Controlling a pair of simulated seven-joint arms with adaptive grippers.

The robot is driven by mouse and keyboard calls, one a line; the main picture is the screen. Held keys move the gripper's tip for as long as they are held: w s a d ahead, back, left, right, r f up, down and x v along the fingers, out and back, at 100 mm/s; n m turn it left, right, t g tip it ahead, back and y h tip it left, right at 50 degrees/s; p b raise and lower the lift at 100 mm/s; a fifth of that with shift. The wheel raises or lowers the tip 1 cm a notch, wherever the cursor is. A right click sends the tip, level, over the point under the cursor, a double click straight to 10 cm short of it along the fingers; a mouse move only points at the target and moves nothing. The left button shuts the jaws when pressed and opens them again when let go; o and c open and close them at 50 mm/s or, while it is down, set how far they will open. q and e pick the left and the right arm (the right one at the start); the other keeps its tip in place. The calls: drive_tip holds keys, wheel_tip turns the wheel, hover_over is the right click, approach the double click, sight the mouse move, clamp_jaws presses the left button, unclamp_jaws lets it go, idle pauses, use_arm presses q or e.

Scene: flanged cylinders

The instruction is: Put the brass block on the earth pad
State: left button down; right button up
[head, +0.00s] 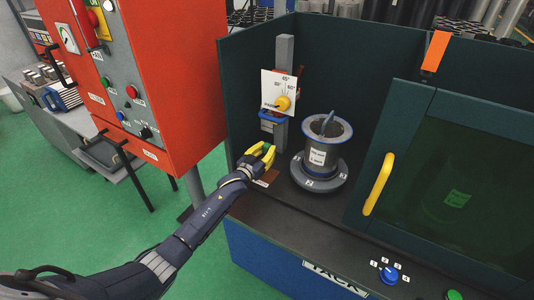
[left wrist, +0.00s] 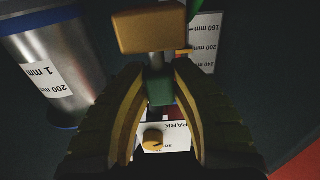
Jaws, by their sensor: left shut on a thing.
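My left gripper (head: 262,154) has yellow fingers and is over the front left part of the dark bench. In the left wrist view, its fingers (left wrist: 160,88) are closed around a small green grip. A grey stem joins this grip to the brass block (left wrist: 153,31), a tan block just beyond the fingertips. The gap between block and plate cannot be judged. My right gripper is not in view.
A flanged cylinder (head: 326,142) stands on a round grey base (head: 318,176) right of the gripper. Behind the gripper is a post with a white angle dial (head: 280,91). A red cabinet (head: 170,70) is at left, and a dark door with a yellow handle (head: 378,184) at right.

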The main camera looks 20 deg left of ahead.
sight(270, 146)
use_arm(q)
drive_tip(key=shift+r, duration=0.25)
drive_tip(key=r, duration=0.2)
drive_tip(key=d+r, duration=0.1)
drive_tip(key=r, duration=0.1)
drive_tip(key=shift+s+d, duration=0.1)
drive_tip(key=shift+s, duration=0.1)
drive_tip(key=s+d+r+y, duration=0.1)
drive_tip(key=s+d+r, duration=0.3)
drive_tip(key=s+r, duration=0.6)
drive_tip(key=s+a+f+n+y, duration=0.1)
drive_tip(key=s+f, duration=0.1)
drive_tip(key=s, duration=0.9)
drive_tip(key=s+a+f+n+y, duration=0.1)
drive_tip(key=s+a+f+y, duration=0.1)
drive_tip(key=s, duration=0.9)
drive_tip(key=shift+s+f+n+t, duration=0.15)
drive_tip(key=shift+s+n+t, duration=0.15)
drive_tip(key=shift+s+n, duration=0.1)
drive_tip(key=shift+d, duration=0.1)
